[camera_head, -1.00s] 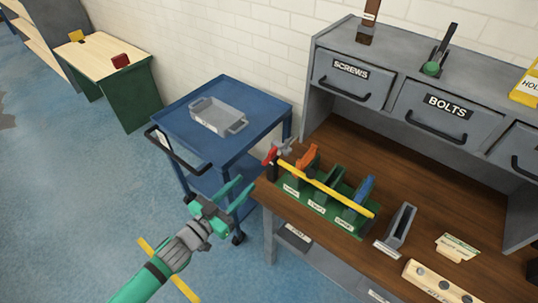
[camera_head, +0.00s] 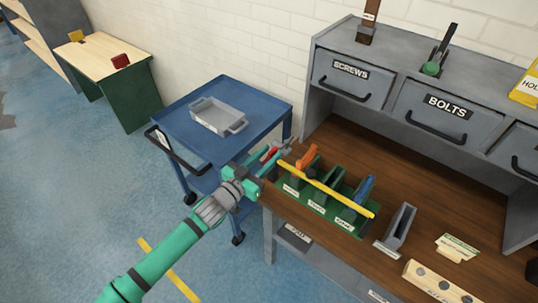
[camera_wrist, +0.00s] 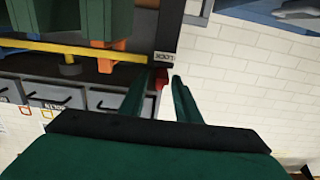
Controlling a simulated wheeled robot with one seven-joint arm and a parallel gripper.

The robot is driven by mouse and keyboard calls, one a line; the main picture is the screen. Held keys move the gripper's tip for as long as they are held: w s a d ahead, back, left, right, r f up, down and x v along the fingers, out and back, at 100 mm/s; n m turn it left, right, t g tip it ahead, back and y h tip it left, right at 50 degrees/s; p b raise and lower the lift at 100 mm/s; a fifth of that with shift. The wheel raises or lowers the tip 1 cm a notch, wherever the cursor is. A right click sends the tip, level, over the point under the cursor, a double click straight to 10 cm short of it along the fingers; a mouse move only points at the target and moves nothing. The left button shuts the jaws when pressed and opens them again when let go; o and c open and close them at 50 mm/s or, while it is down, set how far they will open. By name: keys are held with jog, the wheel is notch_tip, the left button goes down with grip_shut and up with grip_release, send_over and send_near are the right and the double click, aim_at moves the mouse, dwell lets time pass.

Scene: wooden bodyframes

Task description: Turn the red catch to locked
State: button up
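The red catch (camera_head: 270,153) is at the bench's left front corner, near the left end of a yellow bar (camera_head: 335,193). The bar crosses over a green tool rack (camera_head: 318,207). My gripper (camera_head: 266,158) is at the catch, with its green fingers either side of it. In the wrist view my gripper (camera_wrist: 166,76) is open, and the red catch (camera_wrist: 160,80) shows between the fingertips. A label reading LOCK (camera_wrist: 164,57) is just beyond. I cannot tell whether the fingers touch the catch, or which way it is turned.
A blue cart (camera_head: 182,125) with a grey tray (camera_head: 216,116) stands left of the wooden bench (camera_head: 390,180). An orange-handled tool (camera_head: 307,157) and a blue one (camera_head: 364,188) stand in the rack. A grey holder (camera_head: 399,228) is to its right.

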jog(key=shift+w+d, duration=0.15)
jog(key=shift+w, duration=0.05)
grip_shut()
jog(key=shift+s+d+n+t+y, duration=0.1)
jog(key=shift+n+t+y, duration=0.45)
jog(key=shift+y, duration=0.25)
jog(key=shift+d+n+t+y, duration=0.15)
jog(key=shift+n+t+y, duration=0.3)
jog(key=shift+n+y, duration=0.45)
jog(key=shift+d+n+t+y, duration=0.1)
jog(key=shift+n+t+y, duration=0.45)
jog(key=shift+y, duration=0.55)
jog(key=shift+s+n+y, duration=0.1)
jog(key=shift+n+y, duration=0.4)
jog(key=shift+y, duration=0.1)
jog(key=shift+d+n+y, duration=0.1)
jog(key=shift+n+y, duration=1.1)
jog(key=shift+y, duration=0.9)
jog(key=shift+d+n+g+y, duration=0.15)
jog(key=shift+d+n+y, duration=0.1)
jog(key=shift+n+y, duration=0.75)
jog(key=shift+d+n+g+y, duration=0.15)
jog(key=shift+n+y, duration=0.45)
jog(key=shift+y, duration=0.8)
